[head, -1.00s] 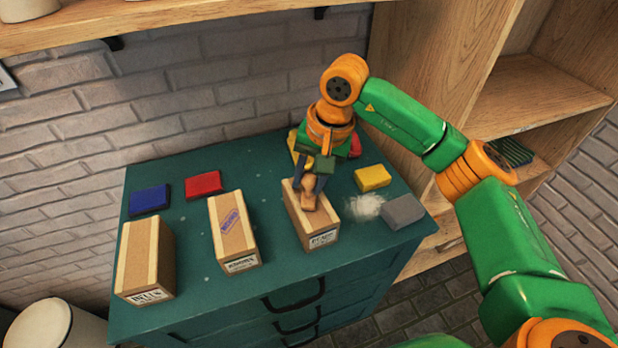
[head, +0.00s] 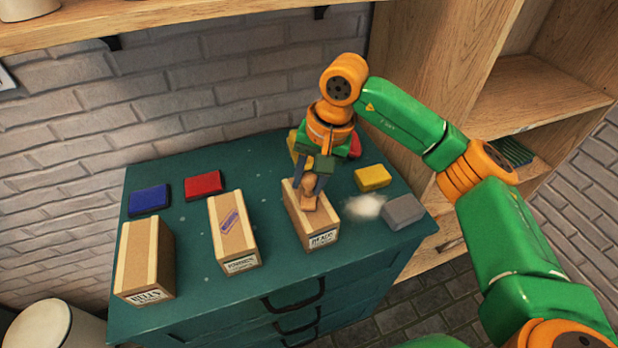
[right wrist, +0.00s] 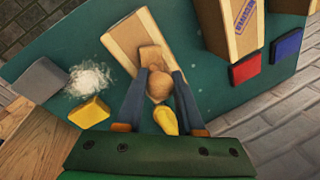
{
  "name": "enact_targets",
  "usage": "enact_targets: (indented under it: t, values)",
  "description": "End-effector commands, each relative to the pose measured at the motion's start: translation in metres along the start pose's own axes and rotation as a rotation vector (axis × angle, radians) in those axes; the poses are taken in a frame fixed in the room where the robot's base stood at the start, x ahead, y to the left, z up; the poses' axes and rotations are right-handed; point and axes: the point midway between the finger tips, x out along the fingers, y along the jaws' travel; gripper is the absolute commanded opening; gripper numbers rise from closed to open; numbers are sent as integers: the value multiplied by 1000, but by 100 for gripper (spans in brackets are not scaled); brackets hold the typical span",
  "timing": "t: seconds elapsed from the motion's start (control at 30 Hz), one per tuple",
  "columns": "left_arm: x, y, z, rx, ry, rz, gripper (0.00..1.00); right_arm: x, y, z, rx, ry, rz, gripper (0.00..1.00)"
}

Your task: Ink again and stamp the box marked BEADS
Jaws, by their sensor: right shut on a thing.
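The box marked BEADS (head: 320,229) stands on the teal cabinet, the rightmost of three boxes, its label facing front. My right gripper (head: 311,186) is above it, shut on a wooden stamp (head: 310,199). In the right wrist view the gripper (right wrist: 160,92) has its fingers either side of the stamp's round knob (right wrist: 158,86). The stamp's base lies over the box top (right wrist: 122,40) and seems to touch it; its underside is hidden. No mark shows on the visible part of that top. My left gripper is not in view.
The BELLS box (head: 146,262) and a middle box (head: 233,235) with a purple mark stand left. Blue (head: 149,199), red (head: 203,184) and yellow (head: 373,178) pads, a grey block (head: 403,212) and white powdery stuff (head: 364,206) lie around. Yellow and red things are partly hidden behind my gripper.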

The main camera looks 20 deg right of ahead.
Motion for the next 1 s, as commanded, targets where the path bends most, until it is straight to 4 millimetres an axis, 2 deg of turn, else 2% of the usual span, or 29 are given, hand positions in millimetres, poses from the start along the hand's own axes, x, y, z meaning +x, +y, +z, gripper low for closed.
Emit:
enact_targets:
  t: [0.6,1.0]
  values:
    - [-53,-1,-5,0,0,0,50,-67,-15,0,0,1,-1,1]
    - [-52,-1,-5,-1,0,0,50,-67,-15,0,0,0,0,1]
